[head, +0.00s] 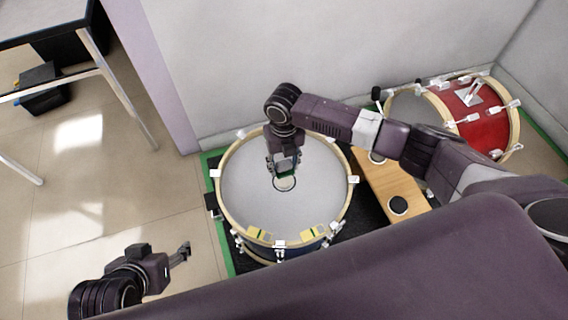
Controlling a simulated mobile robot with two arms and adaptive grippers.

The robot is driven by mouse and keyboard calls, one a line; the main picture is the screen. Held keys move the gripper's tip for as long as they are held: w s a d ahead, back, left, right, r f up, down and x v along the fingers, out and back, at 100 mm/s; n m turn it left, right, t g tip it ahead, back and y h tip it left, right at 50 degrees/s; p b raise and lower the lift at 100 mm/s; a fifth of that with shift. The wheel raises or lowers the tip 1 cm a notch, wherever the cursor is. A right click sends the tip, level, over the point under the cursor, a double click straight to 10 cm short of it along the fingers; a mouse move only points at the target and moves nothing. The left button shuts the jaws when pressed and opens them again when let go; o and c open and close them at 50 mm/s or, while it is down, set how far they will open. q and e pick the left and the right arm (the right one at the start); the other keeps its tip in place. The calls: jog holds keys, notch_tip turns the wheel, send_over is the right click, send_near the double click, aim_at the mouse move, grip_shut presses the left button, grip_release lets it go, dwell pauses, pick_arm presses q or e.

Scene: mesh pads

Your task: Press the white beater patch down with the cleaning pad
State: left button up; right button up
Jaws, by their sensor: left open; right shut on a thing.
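The white beater patch (284,185) is a small disc with a dark edge on the grey head of a large drum (240,190), a little above its centre in the head view. My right gripper (284,167) points down over the drum and is shut on the cleaning pad (291,172), a small piece showing greenish at its edge. The pad is at the patch's far edge and partly covers it; I cannot tell whether they touch. My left gripper (184,254) is open and empty, left of the drum over the floor.
Two yellow-and-grey pieces (258,233) (313,231) lie at the drum's near rim. A wooden board (385,185) with dark round pads stands right of the drum, and a red drum (468,110) lies behind it. A table (60,15) stands at upper left. The floor at left is clear.

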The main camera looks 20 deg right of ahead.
pick_arm(q)
jog(key=shift+s+a+f+g+y+p, duration=0.1)
jog(key=shift+s+a+g+p, duration=0.25)
jog(key=shift+s, duration=0.6)
jog(key=shift+s+a+f+g+y+p, duration=0.1)
jog(key=shift+s+a+g+p, duration=0.1)
jog(key=shift+s+g, duration=0.5)
jog(key=shift+s+a+f+g+y+p, duration=0.1)
jog(key=shift+s+a+g+p, duration=0.15)
jog(key=shift+s, duration=0.9)
